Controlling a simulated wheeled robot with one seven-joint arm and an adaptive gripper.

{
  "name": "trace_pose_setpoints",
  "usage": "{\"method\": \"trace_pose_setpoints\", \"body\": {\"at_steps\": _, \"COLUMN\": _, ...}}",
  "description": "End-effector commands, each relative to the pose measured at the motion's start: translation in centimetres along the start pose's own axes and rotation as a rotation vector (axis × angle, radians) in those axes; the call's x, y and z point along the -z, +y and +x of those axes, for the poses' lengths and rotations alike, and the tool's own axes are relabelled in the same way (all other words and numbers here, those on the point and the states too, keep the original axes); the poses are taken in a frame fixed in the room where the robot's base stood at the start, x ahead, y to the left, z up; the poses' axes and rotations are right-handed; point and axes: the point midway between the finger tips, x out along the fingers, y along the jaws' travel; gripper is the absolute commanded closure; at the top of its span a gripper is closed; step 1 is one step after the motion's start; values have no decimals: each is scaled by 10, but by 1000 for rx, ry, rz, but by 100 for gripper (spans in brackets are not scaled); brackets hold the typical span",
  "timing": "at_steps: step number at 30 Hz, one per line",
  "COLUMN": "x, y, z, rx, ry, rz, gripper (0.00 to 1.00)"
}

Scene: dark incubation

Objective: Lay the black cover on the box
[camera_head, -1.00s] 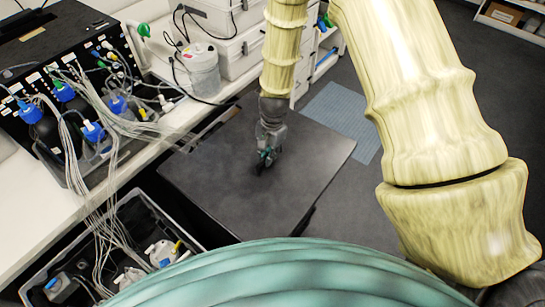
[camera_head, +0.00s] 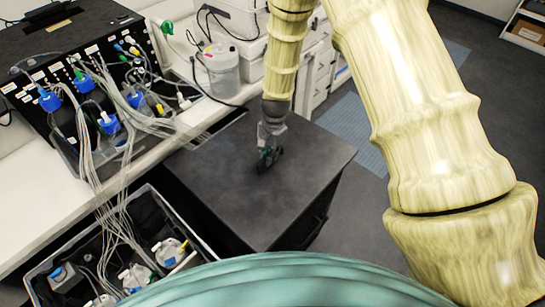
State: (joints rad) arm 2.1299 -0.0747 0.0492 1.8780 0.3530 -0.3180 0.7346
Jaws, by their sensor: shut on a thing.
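The black cover (camera_head: 310,165) is the broad, flat dark panel in the middle of the head view. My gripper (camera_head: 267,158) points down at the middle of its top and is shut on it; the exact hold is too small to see. Dark sides show below the near edges of the cover; I cannot tell whether they belong to it or to something under it. The box (camera_head: 47,264) is an open grey-black crate at the lower left, holding several bottles with tubes. It is uncovered, and the cover is to its right. My own teal body hides its near part.
A white bench (camera_head: 38,222) runs along the left, bearing a black device (camera_head: 50,50) with many tubes and a clear container (camera_head: 222,72). Tubes hang from the device into the crate. White drawers (camera_head: 317,65) stand behind. Open dark floor (camera_head: 490,115) lies to the right.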

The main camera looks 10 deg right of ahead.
Motion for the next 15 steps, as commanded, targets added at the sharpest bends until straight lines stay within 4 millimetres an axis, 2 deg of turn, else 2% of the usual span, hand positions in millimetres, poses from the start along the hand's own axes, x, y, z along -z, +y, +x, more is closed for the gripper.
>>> {"method": "trace_pose_setpoints", "body": {"at_steps": 1, "x": 1, "y": 0, "z": 7, "rx": -1, "ry": 0, "rz": 0, "gripper": 100}}
{"method": "trace_pose_setpoints", "body": {"at_steps": 9, "x": 3, "y": -6, "z": 24, "rx": 1, "ry": 1, "rz": 0, "gripper": 100}}
{"method": "trace_pose_setpoints", "body": {"at_steps": 13, "x": 4, "y": -8, "z": 31, "rx": 1, "ry": 1, "rz": 0, "gripper": 100}}
{"method": "trace_pose_setpoints", "body": {"at_steps": 15, "x": 4, "y": -8, "z": 29, "rx": 1, "ry": 1, "rz": 0, "gripper": 100}}
